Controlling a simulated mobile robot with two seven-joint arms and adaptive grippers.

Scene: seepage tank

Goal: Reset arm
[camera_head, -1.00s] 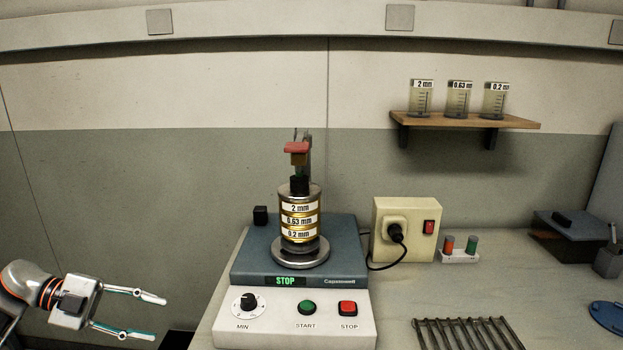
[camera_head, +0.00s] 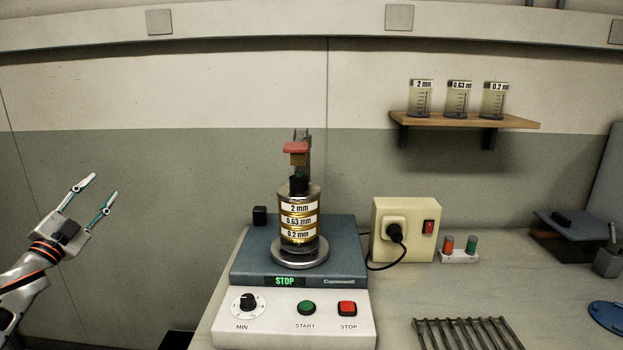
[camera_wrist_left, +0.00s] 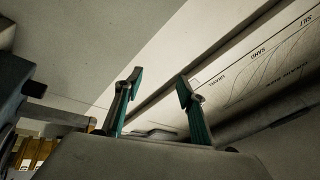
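My left gripper (camera_head: 97,200) is at the left of the head view, clear of the bench, with its fingers pointing up and to the right. Its fingers are apart with nothing between them. The left wrist view also shows the two teal-edged fingers (camera_wrist_left: 158,95) spread and empty. My right gripper is not in either view. The shaker machine (camera_head: 300,255) stands on the bench to the right of my left gripper. A stack of sieves (camera_head: 300,221) labelled 2 mm, 0.63 mm and 0.2 mm stands upright on it. Its display reads STOP.
A wall shelf (camera_head: 470,120) holds three labelled beakers. A cream power box (camera_head: 405,230) with a plug and red switch stands behind the machine's right side. A metal rack (camera_head: 468,334) lies at the front right. The space around my left gripper is free.

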